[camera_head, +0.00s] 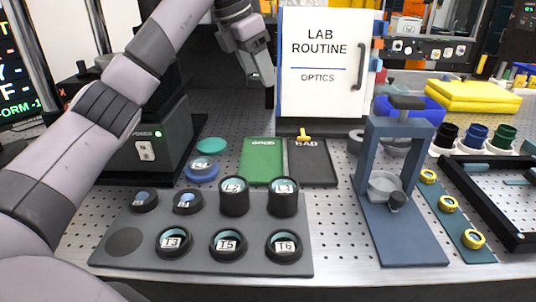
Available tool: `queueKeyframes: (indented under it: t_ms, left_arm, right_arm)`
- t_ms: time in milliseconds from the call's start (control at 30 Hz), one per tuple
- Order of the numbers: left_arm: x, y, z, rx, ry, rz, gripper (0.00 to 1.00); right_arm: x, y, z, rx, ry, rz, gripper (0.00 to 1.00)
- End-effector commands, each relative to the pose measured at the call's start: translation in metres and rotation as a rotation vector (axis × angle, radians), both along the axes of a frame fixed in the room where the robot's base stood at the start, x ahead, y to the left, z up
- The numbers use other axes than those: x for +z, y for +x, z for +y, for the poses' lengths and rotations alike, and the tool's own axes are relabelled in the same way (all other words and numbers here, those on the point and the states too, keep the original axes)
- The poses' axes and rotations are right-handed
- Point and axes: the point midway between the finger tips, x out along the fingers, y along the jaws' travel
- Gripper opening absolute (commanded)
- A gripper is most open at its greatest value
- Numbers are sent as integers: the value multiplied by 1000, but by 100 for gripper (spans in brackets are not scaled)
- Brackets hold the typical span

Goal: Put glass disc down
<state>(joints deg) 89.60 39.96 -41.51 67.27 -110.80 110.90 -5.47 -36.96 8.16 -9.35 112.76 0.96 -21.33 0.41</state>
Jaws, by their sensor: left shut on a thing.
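My left arm comes in from the left, and its gripper (263,78) is at the top middle, beside the white lab routine board. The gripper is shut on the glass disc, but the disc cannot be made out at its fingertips. A teal disc (211,146) and a blue disc (202,170) lie left of the green mat. My right gripper is not in view.
A grey rack (195,262) in front holds several labelled round holders, with one bare round place (124,242) at its left. A black instrument (150,150) stands at left. The white board (322,70), a blue press-like stand (412,235) and a black frame (490,210) bound the right side.

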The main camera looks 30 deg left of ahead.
Motion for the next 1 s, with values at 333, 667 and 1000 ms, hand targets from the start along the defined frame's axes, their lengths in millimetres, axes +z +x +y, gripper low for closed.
queueKeyframes:
  t_ms: [333,667,1000]
  left_arm:
    - [-83,-1,0,0,1,4,21]
    - [-148,-1,0,0,0,1,21]
    - [-177,-1,0,1,0,3,21]
  right_arm:
    - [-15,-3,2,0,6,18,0]
    - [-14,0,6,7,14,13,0]
    - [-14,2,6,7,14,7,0]
